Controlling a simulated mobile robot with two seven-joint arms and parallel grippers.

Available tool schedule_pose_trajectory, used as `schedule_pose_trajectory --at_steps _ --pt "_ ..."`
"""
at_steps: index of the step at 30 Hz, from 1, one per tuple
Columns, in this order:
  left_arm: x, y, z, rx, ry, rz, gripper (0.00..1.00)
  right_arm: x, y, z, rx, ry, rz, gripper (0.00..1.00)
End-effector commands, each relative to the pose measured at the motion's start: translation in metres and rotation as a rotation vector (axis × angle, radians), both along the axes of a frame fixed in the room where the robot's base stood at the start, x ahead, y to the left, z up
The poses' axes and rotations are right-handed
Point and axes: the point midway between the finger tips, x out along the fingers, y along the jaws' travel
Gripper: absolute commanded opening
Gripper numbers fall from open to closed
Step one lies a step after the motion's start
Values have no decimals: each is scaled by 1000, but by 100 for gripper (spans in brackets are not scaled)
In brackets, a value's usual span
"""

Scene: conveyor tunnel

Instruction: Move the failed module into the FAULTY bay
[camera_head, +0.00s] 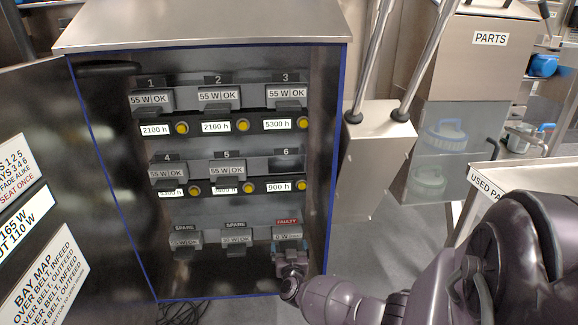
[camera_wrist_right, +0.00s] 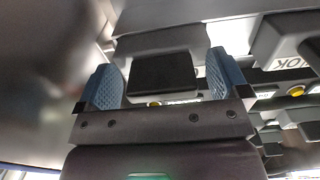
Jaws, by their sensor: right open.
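The module with a 0 W display (camera_head: 287,235) sits in the lower right bay under the red FAULTY label (camera_head: 286,221) of the open cabinet. Bay 6 (camera_head: 285,165) in the middle row shows a dark empty opening. My right gripper (camera_head: 290,262) is just below and in front of the FAULTY bay module. In the right wrist view its two blue pads (camera_wrist_right: 165,80) are apart, with the dark handle of a grey module (camera_wrist_right: 165,45) between or just beyond them; contact cannot be told. My left gripper is not in view.
Bays 1 to 5 hold modules reading 55 W OK, such as bay 3's module (camera_head: 287,92). Two spare modules (camera_head: 186,239) sit left of the FAULTY bay. The open labelled door (camera_head: 60,170) stands at left. The USED PARTS bin (camera_head: 490,180) is at right.

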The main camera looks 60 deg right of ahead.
Motion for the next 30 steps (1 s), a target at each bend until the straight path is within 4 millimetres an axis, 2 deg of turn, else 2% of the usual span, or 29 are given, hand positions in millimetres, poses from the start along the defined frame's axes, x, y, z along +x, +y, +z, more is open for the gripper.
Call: schedule_pose_trajectory --at_steps 1,4,13,21,30 --pt "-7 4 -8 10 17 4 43 -2 0 -3 0 4 0 93" --pt "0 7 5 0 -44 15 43 -2 1 -3 0 3 0 93" --pt "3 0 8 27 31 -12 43 -32 44 7 3 -10 -1 93" --pt "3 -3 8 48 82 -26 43 -58 75 4 2 -9 -1 93" --pt "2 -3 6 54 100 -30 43 -67 84 1 0 -5 -1 93"
